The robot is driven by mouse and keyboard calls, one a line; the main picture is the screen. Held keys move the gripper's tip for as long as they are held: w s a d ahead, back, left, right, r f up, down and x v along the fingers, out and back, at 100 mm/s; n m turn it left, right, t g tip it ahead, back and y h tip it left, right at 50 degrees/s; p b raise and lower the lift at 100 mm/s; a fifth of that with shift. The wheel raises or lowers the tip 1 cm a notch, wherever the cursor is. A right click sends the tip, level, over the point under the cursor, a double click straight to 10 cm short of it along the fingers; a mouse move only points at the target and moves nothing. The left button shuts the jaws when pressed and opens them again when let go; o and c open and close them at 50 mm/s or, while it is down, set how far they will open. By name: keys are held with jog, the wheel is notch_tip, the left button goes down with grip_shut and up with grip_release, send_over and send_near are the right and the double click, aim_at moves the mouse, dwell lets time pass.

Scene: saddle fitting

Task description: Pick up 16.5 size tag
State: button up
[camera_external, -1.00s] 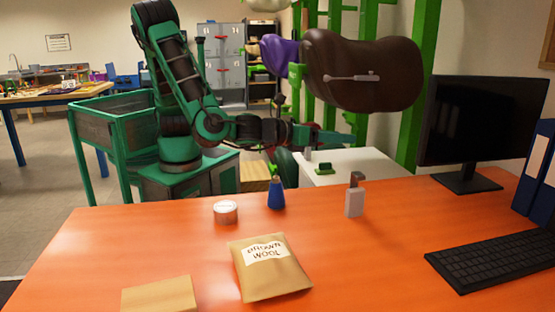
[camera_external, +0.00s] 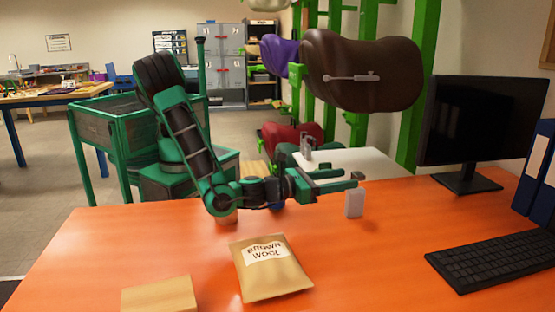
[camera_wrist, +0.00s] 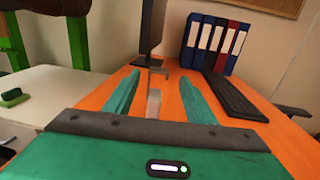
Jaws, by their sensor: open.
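A small pale grey tag (camera_external: 354,204) with a darker hooked top stands upright on the orange table; no size number is legible on it. My gripper (camera_external: 350,180) is open and level, just left of and around the height of the tag's top, and it hides that top in the external view. In the wrist view the tag (camera_wrist: 153,104) stands ahead between the two green fingers (camera_wrist: 160,80), nearer the left one, with clear gaps on both sides. I cannot tell whether the fingertips reach past it.
A brown wool packet (camera_external: 270,270) and a tan block (camera_external: 159,295) lie at the front of the orange table (camera_external: 375,270). A monitor (camera_external: 480,125), keyboard (camera_external: 495,256) and binders (camera_external: 540,175) are on the right. My arm mostly hides a tin and a blue bottle.

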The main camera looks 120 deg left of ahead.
aim_at(363, 175)
jog(key=x, duration=1)
jog(key=shift+r, duration=0.1)
jog(key=shift+c, duration=0.3)
grip_shut()
jog(key=shift+r, duration=0.1)
